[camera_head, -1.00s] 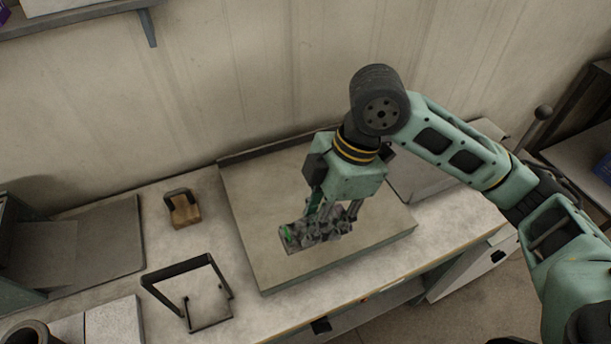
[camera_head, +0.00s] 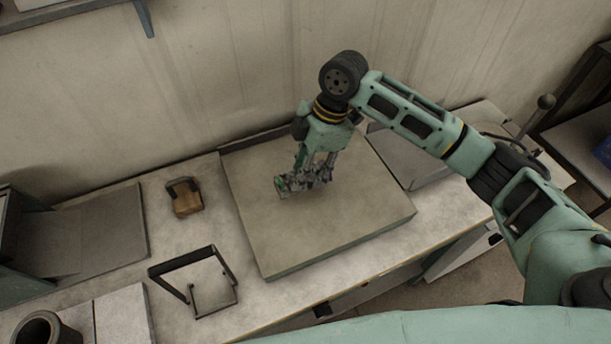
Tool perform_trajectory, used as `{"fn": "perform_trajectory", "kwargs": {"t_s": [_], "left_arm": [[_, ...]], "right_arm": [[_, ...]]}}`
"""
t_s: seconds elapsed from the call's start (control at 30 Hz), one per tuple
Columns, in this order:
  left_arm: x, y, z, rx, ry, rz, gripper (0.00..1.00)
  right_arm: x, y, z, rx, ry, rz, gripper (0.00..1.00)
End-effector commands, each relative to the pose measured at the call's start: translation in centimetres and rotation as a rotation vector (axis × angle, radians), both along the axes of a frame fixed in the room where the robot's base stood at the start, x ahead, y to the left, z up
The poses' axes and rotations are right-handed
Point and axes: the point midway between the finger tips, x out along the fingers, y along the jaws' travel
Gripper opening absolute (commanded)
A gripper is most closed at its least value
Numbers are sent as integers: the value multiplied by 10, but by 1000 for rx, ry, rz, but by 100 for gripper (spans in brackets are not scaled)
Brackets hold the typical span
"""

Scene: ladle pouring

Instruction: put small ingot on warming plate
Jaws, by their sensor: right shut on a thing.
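The warming plate appears to be the wide, flat grey slab (camera_head: 345,222) in the middle of the bench. My right gripper (camera_head: 303,184) is over the slab's left-middle part, pointing down. It is shut on a small grey piece with a green patch (camera_head: 284,185), which I take to be the small ingot. The fingers hide much of the piece, and I cannot tell whether it touches the slab. My left gripper is not in view.
A brown block with a dark handle (camera_head: 186,199) and a dark open metal frame (camera_head: 193,281) stand left of the slab. A dark round pot (camera_head: 45,330) is at the lower left. A wall shelf (camera_head: 75,12) is at the upper left. The slab's front is clear.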

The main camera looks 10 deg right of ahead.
Motion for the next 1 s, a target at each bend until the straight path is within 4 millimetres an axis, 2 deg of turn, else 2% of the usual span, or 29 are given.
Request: {"fn": "perform_trajectory", "kwargs": {"t_s": [0.1,0.33,0.7,0.73,0.9,1.0], "left_arm": [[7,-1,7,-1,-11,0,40],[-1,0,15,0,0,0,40],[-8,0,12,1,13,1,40],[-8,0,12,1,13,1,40],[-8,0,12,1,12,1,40],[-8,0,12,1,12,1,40]], "right_arm": [[1,0,-9,1,2,0,0],[1,0,-37,1,-2,-1,0],[1,0,-42,1,-3,-1,0],[0,0,-42,-1,-1,0,38],[0,0,-42,-1,-1,0,53],[0,0,-42,-1,-1,0,54]]}}
